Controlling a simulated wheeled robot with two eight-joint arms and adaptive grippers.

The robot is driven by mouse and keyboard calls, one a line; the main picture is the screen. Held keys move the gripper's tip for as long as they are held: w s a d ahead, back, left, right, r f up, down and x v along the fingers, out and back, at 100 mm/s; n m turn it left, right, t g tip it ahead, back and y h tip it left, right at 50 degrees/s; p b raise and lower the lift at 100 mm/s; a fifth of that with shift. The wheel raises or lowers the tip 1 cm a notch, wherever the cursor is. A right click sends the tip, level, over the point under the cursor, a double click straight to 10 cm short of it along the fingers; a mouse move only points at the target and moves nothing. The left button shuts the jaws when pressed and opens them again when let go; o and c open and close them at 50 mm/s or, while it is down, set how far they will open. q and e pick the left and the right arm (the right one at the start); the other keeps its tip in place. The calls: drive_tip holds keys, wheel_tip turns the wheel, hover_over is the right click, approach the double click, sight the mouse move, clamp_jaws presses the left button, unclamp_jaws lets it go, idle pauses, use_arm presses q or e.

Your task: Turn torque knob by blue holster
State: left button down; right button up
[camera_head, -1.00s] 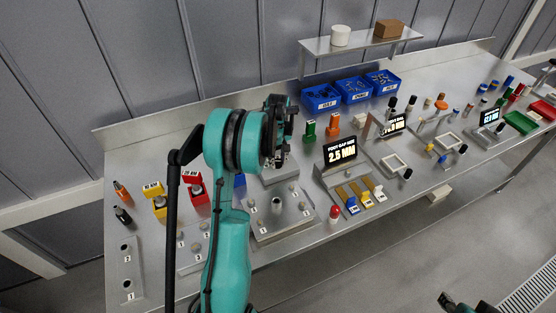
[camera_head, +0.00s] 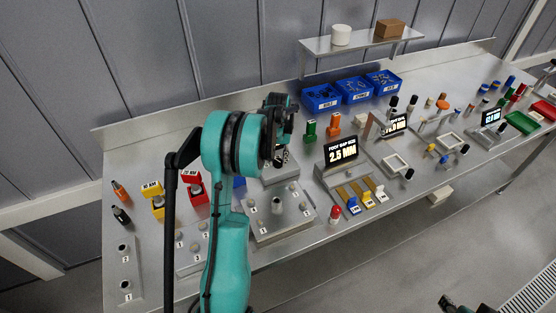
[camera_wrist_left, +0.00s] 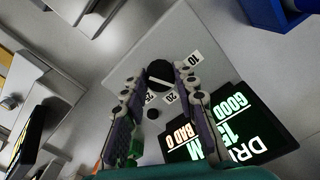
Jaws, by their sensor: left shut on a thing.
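The torque knob (camera_wrist_left: 159,75) is a round black dial with a white line across it, on a grey plate (camera_wrist_left: 180,38) with labels 10, 20 and 25. My left gripper (camera_wrist_left: 155,80) points down at the plate, shut on the knob with a finger on each side. In the head view my left gripper (camera_head: 282,152) is over a grey station, and its own arm hides the knob. A blue block (camera_head: 240,187), perhaps the blue holster, is mostly hidden behind my arm. Part of my right gripper (camera_head: 458,303) shows at the bottom edge; its jaw state is unclear.
A lit display (camera_wrist_left: 232,125) reading GOOD and BAD stands close to my left gripper. Red (camera_head: 194,188) and yellow (camera_head: 155,200) holsters are left of my arm. Blue bins (camera_head: 322,98) are behind, and a foot gap display (camera_head: 341,151) is to the right.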

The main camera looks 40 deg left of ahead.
sight(278, 161)
idle(0.4)
use_arm(q)
drive_tip(key=c, duration=1.2)
unclamp_jaws()
wheel_tip(278, 161, up, 12)
drive_tip(key=shift+f, duration=0.1)
